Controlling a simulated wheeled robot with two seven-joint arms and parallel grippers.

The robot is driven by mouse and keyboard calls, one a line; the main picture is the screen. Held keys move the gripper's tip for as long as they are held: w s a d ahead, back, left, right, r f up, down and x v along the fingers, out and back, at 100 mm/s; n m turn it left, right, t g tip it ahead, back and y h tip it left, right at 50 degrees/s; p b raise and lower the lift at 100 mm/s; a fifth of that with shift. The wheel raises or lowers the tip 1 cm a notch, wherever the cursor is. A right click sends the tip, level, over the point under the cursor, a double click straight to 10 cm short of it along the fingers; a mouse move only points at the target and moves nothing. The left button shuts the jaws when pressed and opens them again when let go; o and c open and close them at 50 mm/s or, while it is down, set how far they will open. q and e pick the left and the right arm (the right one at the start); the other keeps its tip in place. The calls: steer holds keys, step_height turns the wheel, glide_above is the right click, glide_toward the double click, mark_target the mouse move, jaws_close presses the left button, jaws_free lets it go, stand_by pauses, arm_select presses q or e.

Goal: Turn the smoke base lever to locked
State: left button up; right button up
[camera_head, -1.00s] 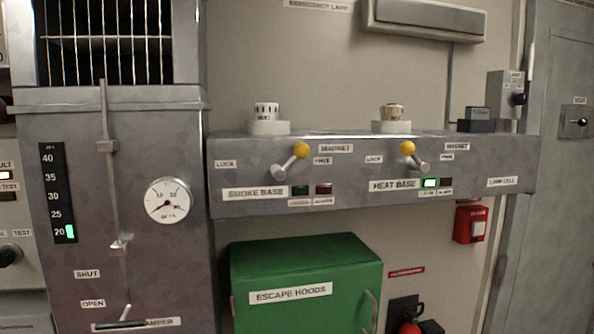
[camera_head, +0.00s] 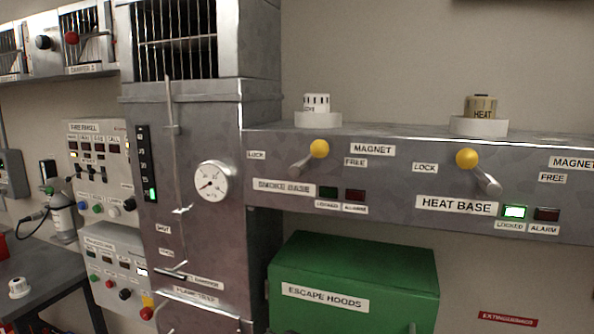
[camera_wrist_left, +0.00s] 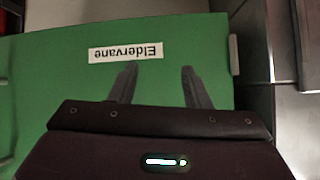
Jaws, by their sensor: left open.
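The smoke base lever (camera_head: 308,158) is on the front of the grey metal shelf, with its yellow knob tilted up and to the right, toward the FREE label (camera_head: 356,162) and away from the LOCK label (camera_head: 257,155). The green-tinted LOCKED lamp (camera_head: 328,192) and the red ALARM lamp (camera_head: 355,195) below it both look dark. A white smoke head (camera_head: 316,104) sits above the lever on a round base. My left gripper (camera_wrist_left: 158,72) is open and empty in the left wrist view, over a green surface with an "Eldervane" label. My right gripper is not in view.
The heat base lever (camera_head: 478,170) stands to the right, tilted toward its LOCK label, with its green lamp (camera_head: 514,212) lit. The green escape hoods box (camera_head: 350,270) is below the shelf. The grey damper duct (camera_head: 220,135) with a gauge (camera_head: 212,182) stands at left.

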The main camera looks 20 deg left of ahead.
arm_select(q)
steer(key=s+r+t, duration=0.3)
steer(key=r+t, duration=0.1)
steer(key=r, duration=2.4)
steer(key=t+p, duration=0.1)
steer(key=t, duration=0.2)
glide_toward(294, 174)
steer(key=w, duration=0.4)
steer(key=w+p, duration=0.2)
steer(key=w, duration=0.4)
steer(key=shift+d+p, duration=0.1)
steer(key=shift+p, duration=0.2)
steer(key=shift+w+f, duration=0.1)
steer(key=shift+w, duration=0.35)
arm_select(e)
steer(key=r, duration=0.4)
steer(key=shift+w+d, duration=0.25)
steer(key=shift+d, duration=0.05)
arm_select(q)
steer(key=shift+c, duration=0.4)
jaws_close()
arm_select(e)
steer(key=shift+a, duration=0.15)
